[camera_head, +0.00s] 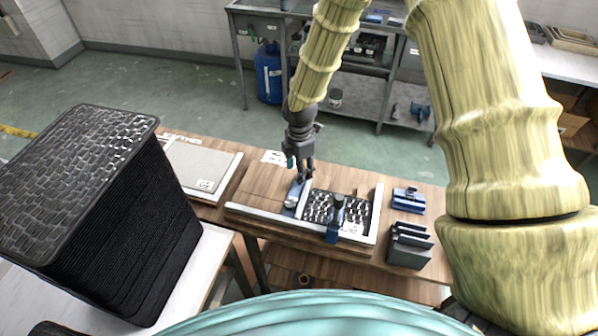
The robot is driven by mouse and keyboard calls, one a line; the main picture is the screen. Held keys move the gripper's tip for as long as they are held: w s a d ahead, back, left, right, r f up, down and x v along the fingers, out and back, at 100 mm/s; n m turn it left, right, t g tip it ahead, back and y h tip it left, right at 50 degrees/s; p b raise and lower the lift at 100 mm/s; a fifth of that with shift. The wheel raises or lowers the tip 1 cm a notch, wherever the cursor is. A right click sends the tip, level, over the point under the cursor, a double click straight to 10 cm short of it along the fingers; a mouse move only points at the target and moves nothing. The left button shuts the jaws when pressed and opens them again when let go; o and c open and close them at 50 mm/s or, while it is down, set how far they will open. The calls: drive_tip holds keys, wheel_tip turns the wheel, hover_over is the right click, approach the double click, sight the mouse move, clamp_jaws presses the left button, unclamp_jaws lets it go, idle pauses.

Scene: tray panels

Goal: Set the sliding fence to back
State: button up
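A tray panel with pale rails (262,217) lies on the wooden bench top. A blue bar with a light metal piece near its front end, which looks like the sliding fence (295,194), stands at the left side of the dark textured plate (352,208). A blue clamp-like block (332,236) with a dark upright knob (338,202) sits at the front rail. My gripper (302,174) points down over the far end of the blue bar. Its fingertips are small and overlap the bar in view, so contact and finger gap are unclear.
A large black textured block (110,215) stands at the left. A grey flat panel (203,166) lies left of the tray. Blue parts (408,200) and a grey block with dark slats (410,246) sit to the right. Bare wood (262,188) shows left of the bar.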

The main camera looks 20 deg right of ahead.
sight(297, 195)
drive_tip(key=shift+f+p, duration=0.35)
drive_tip(key=shift+f, duration=1.2)
drive_tip(key=shift+c, duration=0.4)
clamp_jaws()
